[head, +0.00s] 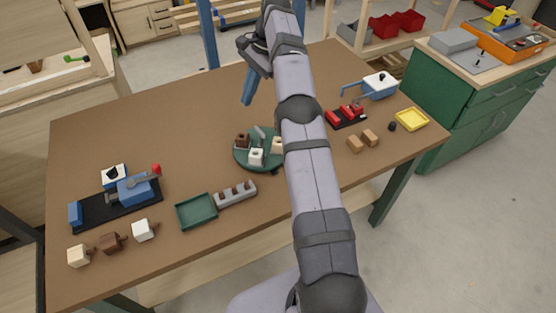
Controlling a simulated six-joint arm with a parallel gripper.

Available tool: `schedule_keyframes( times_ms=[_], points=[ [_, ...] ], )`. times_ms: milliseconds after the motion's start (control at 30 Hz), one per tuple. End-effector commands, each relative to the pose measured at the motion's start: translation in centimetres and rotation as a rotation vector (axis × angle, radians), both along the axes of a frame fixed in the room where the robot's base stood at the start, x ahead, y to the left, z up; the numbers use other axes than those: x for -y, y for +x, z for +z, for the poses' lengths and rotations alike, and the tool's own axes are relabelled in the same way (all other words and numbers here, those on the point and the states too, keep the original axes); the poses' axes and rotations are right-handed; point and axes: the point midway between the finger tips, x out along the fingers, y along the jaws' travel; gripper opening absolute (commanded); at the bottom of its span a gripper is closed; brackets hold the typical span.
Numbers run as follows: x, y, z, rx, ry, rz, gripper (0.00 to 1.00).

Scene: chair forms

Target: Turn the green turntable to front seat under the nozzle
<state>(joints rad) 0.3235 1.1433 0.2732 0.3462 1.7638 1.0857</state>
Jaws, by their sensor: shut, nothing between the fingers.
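The green turntable (240,159) lies near the middle of the brown table, partly hidden on its right by my arm. On it stand a dark brown seat piece (241,141), a white one (256,157) and a cream one (277,146), with a small grey part (259,132) near the back. I cannot make out a nozzle for certain. My gripper (248,99) hangs fingers down beyond the turntable, over the far side of the table, apart from it. Its blue fingers look shut and empty.
A green tray (197,224) and grey rack (236,195) lie in front. A blue vise-like device (134,189) and loose blocks (111,243) are left. A red clamp (346,115), wooden blocks (354,144) and yellow tray (412,118) are right. The table's far left is clear.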

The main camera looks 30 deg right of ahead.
Motion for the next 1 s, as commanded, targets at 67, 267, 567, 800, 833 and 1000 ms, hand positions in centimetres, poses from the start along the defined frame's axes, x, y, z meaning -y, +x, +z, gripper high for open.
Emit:
schedule_keyframes(
  times_ms=[67, 267, 567, 800, 833, 1000],
  points=[
    [-1.2, 0.5, 1.2, 0.087, -0.029, 0.023, 0.00],
    [-4.4, -1.1, 5.6, 0.216, -0.066, 0.071, 0.00],
    [-7.9, -8.2, 7.4, 0.291, -0.150, 0.111, 0.00],
    [-7.9, -14.6, 4.7, 0.365, -0.316, 0.374, 0.00],
    [-7.7, -15.2, 4.2, 0.373, -0.343, 0.441, 0.00],
    [-6.2, -17.5, 1.9, 0.389, -0.471, 0.815, 0.00]
  ],
)
